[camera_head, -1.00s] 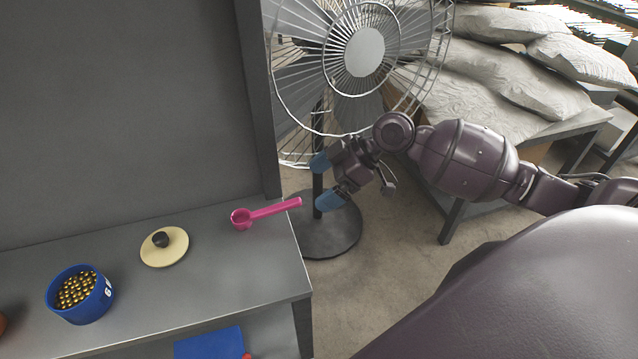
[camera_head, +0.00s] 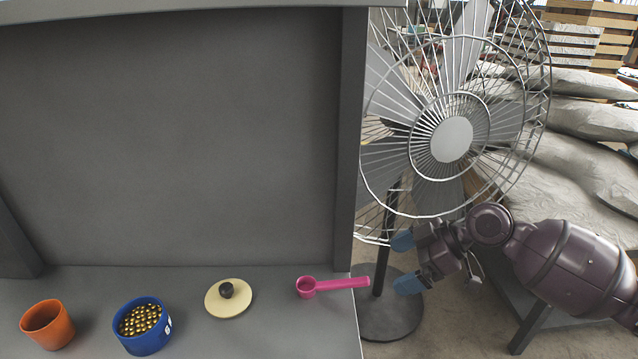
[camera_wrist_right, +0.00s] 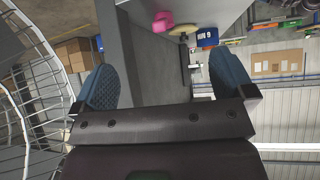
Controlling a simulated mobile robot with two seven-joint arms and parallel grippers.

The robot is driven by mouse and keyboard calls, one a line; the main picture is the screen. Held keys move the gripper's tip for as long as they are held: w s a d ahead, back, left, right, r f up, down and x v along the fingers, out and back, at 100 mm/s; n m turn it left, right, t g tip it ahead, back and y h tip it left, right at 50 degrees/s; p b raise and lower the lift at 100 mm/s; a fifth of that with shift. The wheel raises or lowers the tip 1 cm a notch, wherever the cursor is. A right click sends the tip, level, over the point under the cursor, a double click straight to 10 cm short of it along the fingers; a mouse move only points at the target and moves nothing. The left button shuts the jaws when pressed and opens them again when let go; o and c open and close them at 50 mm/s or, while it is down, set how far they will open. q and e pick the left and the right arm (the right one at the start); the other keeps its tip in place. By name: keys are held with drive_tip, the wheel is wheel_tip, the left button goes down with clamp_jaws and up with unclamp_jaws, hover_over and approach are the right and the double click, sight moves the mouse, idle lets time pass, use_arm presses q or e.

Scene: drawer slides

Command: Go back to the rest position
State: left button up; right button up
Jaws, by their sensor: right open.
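My right gripper (camera_head: 405,262) is open and empty, with blue fingertips. In the head view it is in front of the fan's stand, to the right of the grey shelf. The right wrist view shows its two blue fingers (camera_wrist_right: 165,88) wide apart with nothing between them. A pink scoop (camera_head: 332,286) lies on the shelf top, its handle pointing at the gripper but apart from it. The scoop also shows in the right wrist view (camera_wrist_right: 162,22). My left gripper is not in view.
The grey shelf (camera_head: 270,335) holds a cream lid with a black knob (camera_head: 229,298), a blue container of gold balls (camera_head: 143,326) and an orange cup (camera_head: 47,325). A large wire fan (camera_head: 452,140) stands close to my right arm. Sacks (camera_head: 580,125) are stacked behind it.

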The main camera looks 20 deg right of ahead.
drive_tip(key=w+d+m+t+h, duration=0.2)
drive_tip(key=w+d+m+t, duration=0.1)
drive_tip(key=w+t, duration=0.15)
wheel_tip(320, 180, down, 6)
drive_tip(key=m+t+h, duration=0.2)
drive_tip(key=m+t, duration=0.1)
drive_tip(key=t, duration=0.1)
drive_tip(key=s+a+f+m+h, duration=0.2)
drive_tip(key=s+f, duration=0.6)
drive_tip(key=s, duration=0.1)
drive_tip(key=s+a+f+m+g+h, duration=0.1)
drive_tip(key=s+a+f+m+h, duration=0.2)
drive_tip(key=s+f, duration=0.6)
drive_tip(key=shift+a+f+m, duration=0.15)
drive_tip(key=shift+f+m, duration=0.05)
drive_tip(key=shift+m, duration=0.1)
